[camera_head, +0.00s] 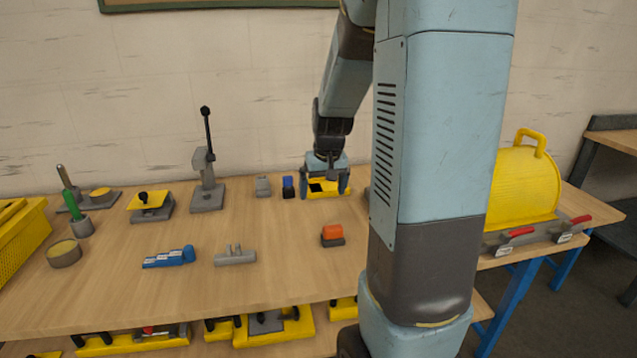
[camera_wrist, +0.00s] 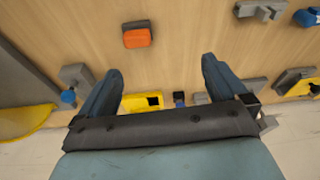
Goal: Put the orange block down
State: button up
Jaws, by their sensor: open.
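The orange block (camera_head: 331,231) sits on a dark grey base (camera_head: 333,242) on the wooden table, right of the middle. It also shows in the wrist view (camera_wrist: 137,39), where it is apart from both fingers. My gripper (camera_head: 326,193) is open, with nothing held between its fingers. It is farther back than the orange block, at a yellow part with a dark opening (camera_head: 320,188) near the table's rear edge. In the wrist view my gripper's fingers (camera_wrist: 162,70) are spread wide, with bare table between the tips. The yellow part (camera_wrist: 142,102) shows beyond the fingers, partly hidden by my gripper's body.
A blue block (camera_head: 288,187) and a small grey part (camera_head: 263,186) stand left of my gripper. A tall lever press (camera_head: 207,190) is farther left. A blue part (camera_head: 169,257) and a grey fixture (camera_head: 235,256) lie in front. A yellow cover (camera_head: 527,185) stands right. The table's front centre is clear.

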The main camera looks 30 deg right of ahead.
jog(key=s+a+r+n+t, duration=0.1)
jog(key=s+a+r, duration=0.5)
jog(key=s, duration=0.4)
jog(key=s+a+r+n+t, duration=0.1)
jog(key=s+a+r+t, duration=0.1)
jog(key=s+a+r, duration=0.4)
jog(key=s+r, duration=0.3)
jog(key=s, duration=0.1)
jog(key=shift+s+a, duration=0.25)
jog(key=shift+s, duration=0.1)
dwell(0.3)
